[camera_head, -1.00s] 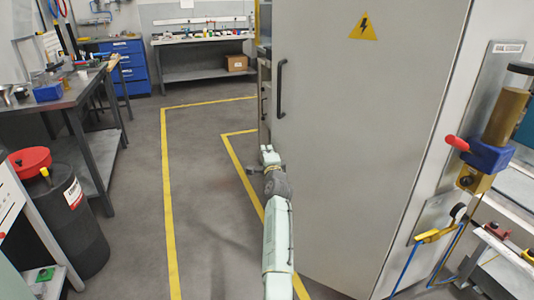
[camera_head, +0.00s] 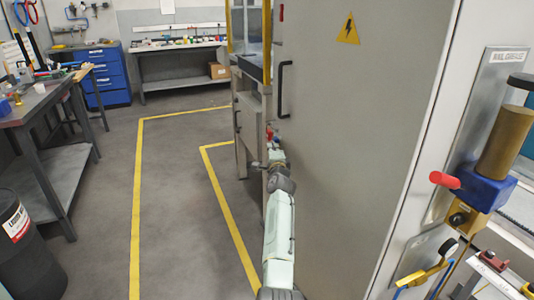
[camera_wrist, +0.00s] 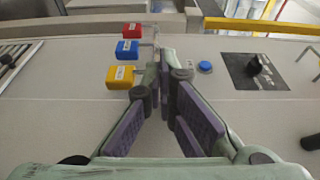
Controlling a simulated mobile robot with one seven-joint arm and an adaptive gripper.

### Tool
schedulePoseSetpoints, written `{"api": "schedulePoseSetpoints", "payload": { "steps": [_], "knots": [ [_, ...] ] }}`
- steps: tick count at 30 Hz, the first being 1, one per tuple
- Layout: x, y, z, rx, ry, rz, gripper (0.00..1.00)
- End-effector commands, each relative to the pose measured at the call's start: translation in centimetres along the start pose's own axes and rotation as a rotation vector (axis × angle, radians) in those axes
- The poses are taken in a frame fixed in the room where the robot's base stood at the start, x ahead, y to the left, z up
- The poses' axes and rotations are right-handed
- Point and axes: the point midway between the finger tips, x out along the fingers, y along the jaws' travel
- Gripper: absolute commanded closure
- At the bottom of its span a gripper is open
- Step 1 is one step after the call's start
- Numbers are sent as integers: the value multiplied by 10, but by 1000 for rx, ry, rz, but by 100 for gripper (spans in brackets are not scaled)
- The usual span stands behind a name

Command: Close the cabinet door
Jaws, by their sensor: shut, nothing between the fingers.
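The tall grey cabinet door (camera_head: 350,130) fills the right middle of the head view. It has a black bar handle (camera_head: 284,88) near its left edge and a yellow lightning sign (camera_head: 348,28). How far it stands open I cannot tell. My gripper (camera_head: 272,150) is low beside the door's left edge, below the handle; contact there is unclear. In the wrist view my gripper (camera_wrist: 166,75) is shut and empty, its purple-padded fingers coming together in front of a pale panel (camera_wrist: 60,110).
On the panel are red (camera_wrist: 132,30), blue (camera_wrist: 127,48) and yellow (camera_wrist: 120,76) blocks, a blue button (camera_wrist: 205,67) and a black knob (camera_wrist: 258,66). A workbench (camera_head: 45,140) and dark drum (camera_head: 25,245) stand left. Open floor lies between.

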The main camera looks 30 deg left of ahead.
Motion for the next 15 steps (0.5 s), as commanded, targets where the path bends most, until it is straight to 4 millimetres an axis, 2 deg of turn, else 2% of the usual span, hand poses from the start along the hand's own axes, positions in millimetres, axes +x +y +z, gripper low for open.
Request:
{"api": "schedulePoseSetpoints", "payload": {
  "steps": [6, 15],
  "knots": [
    [4, 0, -10, 0, 41, 0, 100],
    [4, 0, -13, -1, 51, 0, 100]
  ]
}}
